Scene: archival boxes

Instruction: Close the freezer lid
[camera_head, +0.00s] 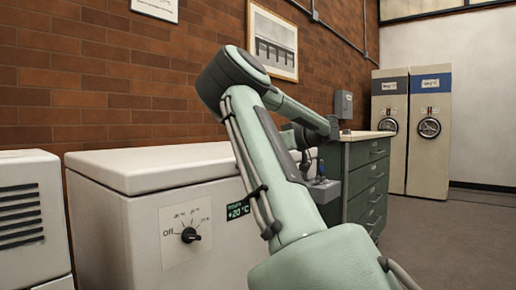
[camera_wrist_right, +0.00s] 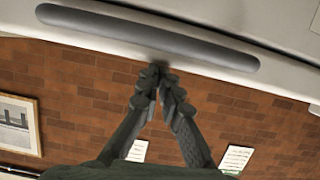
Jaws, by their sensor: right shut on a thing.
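The white chest freezer (camera_head: 150,235) stands against the brick wall in the head view, with a dial and a green display on its front. Its lid (camera_head: 150,167) looks flat on the body where I can see it; my right arm covers its right part. In the right wrist view, a white panel, likely the lid (camera_wrist_right: 285,75), crosses the top with a long dark grey handle (camera_wrist_right: 100,23). My right gripper (camera_wrist_right: 158,72) has its fingertips together at the handle's lower edge and is shut on it. The exact contact is hard to see. My left gripper is not in view.
A white vented unit (camera_head: 25,222) stands left of the freezer. A green drawer cabinet (camera_head: 368,180) with a pale top stands to the right. Two tall cabinets with wheel handles (camera_head: 430,145) are at the back right. The floor (camera_head: 450,235) at right is clear.

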